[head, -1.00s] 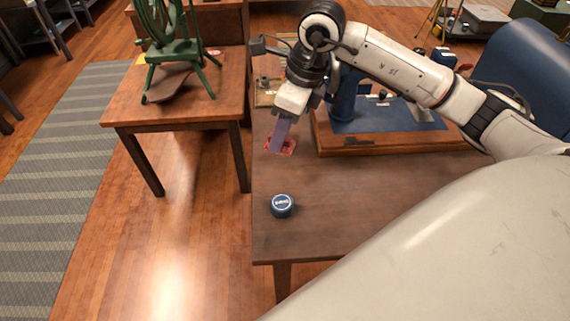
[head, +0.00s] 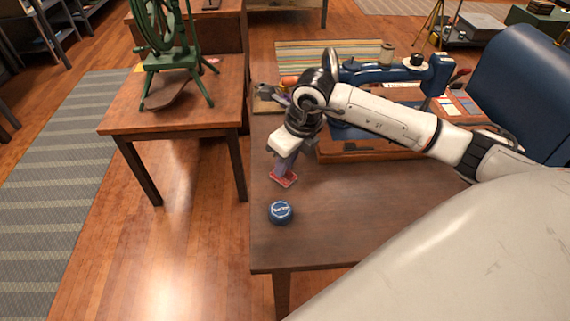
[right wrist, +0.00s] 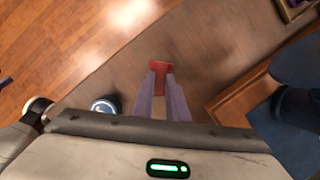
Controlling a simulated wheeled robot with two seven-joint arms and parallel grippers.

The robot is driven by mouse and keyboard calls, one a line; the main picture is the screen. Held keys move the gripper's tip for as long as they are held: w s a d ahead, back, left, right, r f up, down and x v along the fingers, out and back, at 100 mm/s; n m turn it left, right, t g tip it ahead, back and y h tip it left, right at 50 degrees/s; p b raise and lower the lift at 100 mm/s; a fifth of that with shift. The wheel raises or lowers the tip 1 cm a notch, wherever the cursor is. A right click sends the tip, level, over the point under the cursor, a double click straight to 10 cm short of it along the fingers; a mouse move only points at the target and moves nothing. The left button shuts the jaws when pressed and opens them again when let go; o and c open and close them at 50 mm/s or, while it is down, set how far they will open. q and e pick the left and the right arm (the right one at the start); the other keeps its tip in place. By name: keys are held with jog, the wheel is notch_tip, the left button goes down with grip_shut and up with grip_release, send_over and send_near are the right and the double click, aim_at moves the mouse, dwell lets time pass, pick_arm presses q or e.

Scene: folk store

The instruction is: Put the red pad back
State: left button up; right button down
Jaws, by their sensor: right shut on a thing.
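The red pad (head: 284,180) is a small flat red piece at the tips of my right gripper (head: 284,170), near the left edge of the brown table (head: 350,210). In the right wrist view the red pad (right wrist: 161,66) sits between the ends of the two fingers (right wrist: 161,80). The right gripper is shut on it. I cannot tell how far the pad is above the table. My left gripper is not in view.
A round blue tin (head: 280,212) stands close in front of the pad. A blue sewing machine (head: 390,72) on a wooden base is behind my right arm. A side table (head: 120,118) with a green spinning wheel (head: 170,55) stands at left. The table's front is clear.

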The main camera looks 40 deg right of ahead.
jog(key=c, duration=2)
grip_release()
jog(key=shift+s+f, duration=0.1)
jog(key=shift+f, duration=0.2)
jog(key=shift+c, duration=0.2)
jog(key=o, duration=0.8)
jog(key=shift+r, duration=0.15)
jog(key=v, duration=1.2)
